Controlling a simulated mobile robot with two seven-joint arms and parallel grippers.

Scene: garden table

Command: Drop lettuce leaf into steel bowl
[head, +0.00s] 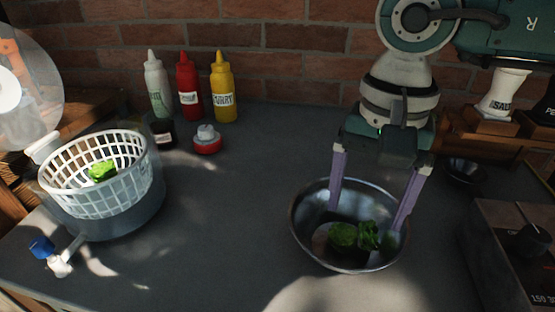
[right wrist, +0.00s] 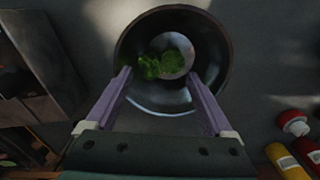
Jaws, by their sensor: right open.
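The steel bowl (head: 304,232) stands on the grey table below my right gripper. Green lettuce (head: 343,237) lies inside it, low in the bowl; I cannot tell whether it is one leaf or more. My right gripper (head: 366,219) points down with its two purple fingers spread wide and reaching into the bowl's opening. In the right wrist view the bowl (right wrist: 215,45) lies ahead of the open fingers, with the lettuce (right wrist: 160,64) beyond the tips, apart from them. Another green lettuce piece (head: 102,171) lies in the white basket (head: 75,198) at the left. My left gripper is out of view.
White, red (head: 188,86) and yellow (head: 223,88) bottles stand by the brick wall. A small red-and-white item (head: 207,140) is in front of them. A small dark bowl (head: 463,171) is at the right. The middle of the table is clear.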

